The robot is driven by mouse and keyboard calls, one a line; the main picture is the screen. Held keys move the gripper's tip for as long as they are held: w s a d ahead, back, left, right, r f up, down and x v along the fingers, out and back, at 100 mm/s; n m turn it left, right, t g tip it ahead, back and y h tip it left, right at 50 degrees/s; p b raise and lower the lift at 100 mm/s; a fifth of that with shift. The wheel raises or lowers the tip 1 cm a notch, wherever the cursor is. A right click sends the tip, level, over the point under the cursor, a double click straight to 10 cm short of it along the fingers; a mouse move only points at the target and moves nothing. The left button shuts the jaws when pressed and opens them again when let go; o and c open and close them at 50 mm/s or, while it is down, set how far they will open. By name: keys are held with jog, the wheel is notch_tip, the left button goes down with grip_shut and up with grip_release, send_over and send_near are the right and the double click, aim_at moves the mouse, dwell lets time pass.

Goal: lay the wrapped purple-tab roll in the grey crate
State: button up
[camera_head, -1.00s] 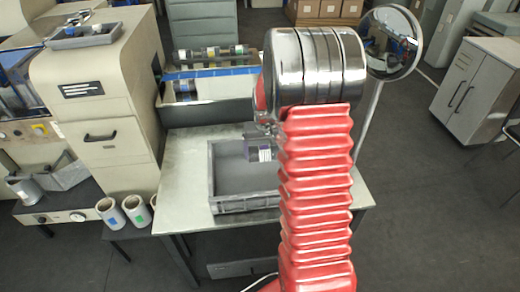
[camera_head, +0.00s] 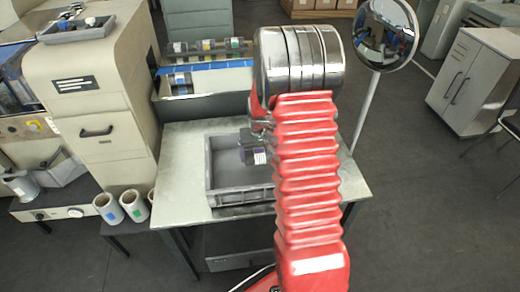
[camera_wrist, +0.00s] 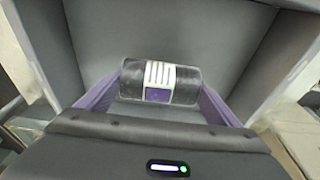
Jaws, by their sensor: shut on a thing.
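The wrapped purple-tab roll (camera_wrist: 188,84) is a dark cylinder with a white striped label and a purple tab. It lies crosswise between the purple fingers of my gripper (camera_wrist: 160,95) in the wrist view. My gripper is shut on it. In the head view the roll (camera_head: 257,157) shows over the inside of the grey crate (camera_head: 240,198), just left of my red arm. The crate stands on the table, with its right part hidden behind my arm. In the wrist view the crate's grey walls (camera_wrist: 285,50) surround the roll. I cannot tell whether the roll touches the crate floor.
A rack with several rolls (camera_head: 205,46) stands behind the crate. Two open-ended white rolls (camera_head: 133,206) stand left of the table (camera_head: 180,180). A beige machine (camera_head: 95,90) rises at the left. A round mirror (camera_head: 386,30) on a pole stands at the right.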

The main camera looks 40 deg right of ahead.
jog(key=shift+f, duration=1.5)
jog(key=shift+f, duration=0.7)
jog(key=o, duration=1.2)
notch_tip(320, 180, up, 14)
jog(key=s+a, duration=0.1)
jog(key=s, duration=0.1)
jog(key=shift+s+a+f, duration=0.15)
jog(key=shift+s+f, duration=0.05)
jog(key=shift+f, duration=0.05)
jog(key=shift+s, duration=0.1)
